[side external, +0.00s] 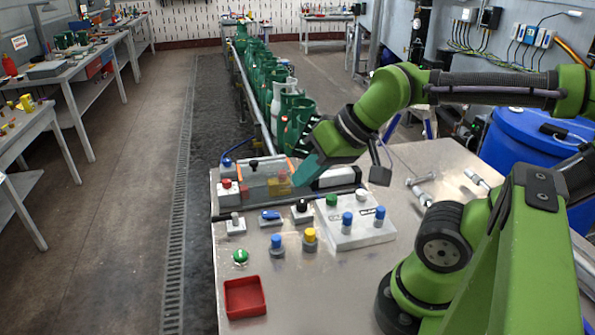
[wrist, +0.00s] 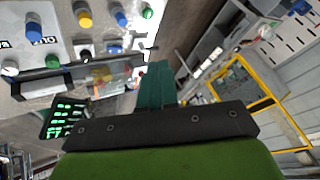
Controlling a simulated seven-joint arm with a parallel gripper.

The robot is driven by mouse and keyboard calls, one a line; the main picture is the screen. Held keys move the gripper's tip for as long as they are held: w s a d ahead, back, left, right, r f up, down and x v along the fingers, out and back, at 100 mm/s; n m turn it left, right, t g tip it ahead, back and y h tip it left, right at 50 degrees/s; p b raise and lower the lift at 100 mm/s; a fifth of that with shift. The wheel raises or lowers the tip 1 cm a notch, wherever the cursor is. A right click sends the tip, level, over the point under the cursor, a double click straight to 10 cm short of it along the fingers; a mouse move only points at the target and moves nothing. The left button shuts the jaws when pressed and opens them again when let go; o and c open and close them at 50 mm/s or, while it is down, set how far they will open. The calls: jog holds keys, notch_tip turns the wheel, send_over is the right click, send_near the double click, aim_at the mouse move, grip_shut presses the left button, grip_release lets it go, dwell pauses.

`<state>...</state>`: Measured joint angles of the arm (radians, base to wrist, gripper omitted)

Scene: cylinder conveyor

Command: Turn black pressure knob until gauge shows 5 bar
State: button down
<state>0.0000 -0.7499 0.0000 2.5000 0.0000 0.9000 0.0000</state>
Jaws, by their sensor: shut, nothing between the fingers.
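A small black knob (side external: 301,206) stands on a pale base on the metal table, just in front of the clear-sided box. It may be the black knob (wrist: 86,56) at the upper left of the wrist view. A second black knob (side external: 253,165) sits on top of the box, and I cannot tell which is the pressure knob. My gripper (side external: 297,180) is above the right part of the box, behind the front black knob and apart from it. Its teal fingers (wrist: 158,68) are together and empty. No readable pressure gauge shows in either view.
A white block (side external: 350,233) with green, white and blue knobs stands right of the front black knob. Blue and yellow knobs, a green button and a red tray (side external: 245,298) are nearer. Green cylinders (side external: 268,85) line the conveyor behind. A blue barrel (side external: 530,145) stands right.

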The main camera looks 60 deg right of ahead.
dwell(0.6)
jog(key=c, duration=1.7)
grip_release()
jog(key=o, duration=0.5)
jog(key=shift+w+d+f+m+g, duration=0.3)
jog(key=shift+w+d+f+g, duration=0.1)
jog(key=shift+w+d+f, duration=0.3)
jog(key=o, duration=0.5)
jog(key=w+d+m+g+h, duration=0.1)
jog(key=w+d, duration=0.4)
jog(key=shift+d+r+m, duration=0.15)
jog(key=shift+r+m, duration=0.05)
jog(key=shift+m, duration=0.2)
jog(key=o, duration=0.7)
jog(key=w+d+m+g+h, duration=0.2)
jog(key=w+d, duration=0.5)
jog(key=d, duration=0.6)
jog(key=shift+f+m+h, duration=0.3)
jog(key=shift+m+h, duration=0.2)
jog(key=shift+m, duration=0.5)
jog(key=w+d+r+m+g+h, duration=0.2)
jog(key=d+m+h, duration=0.15)
jog(key=d, duration=0.55)
jog(key=w+d+r+m+g+h, duration=0.2)
jog(key=d+m, duration=0.2)
jog(key=d, duration=0.4)
jog(key=x, duration=0.9)
jog(key=shift+f+t, duration=0.3)
jog(key=shift+f, duration=0.15)
jog(key=shift+y, duration=0.25)
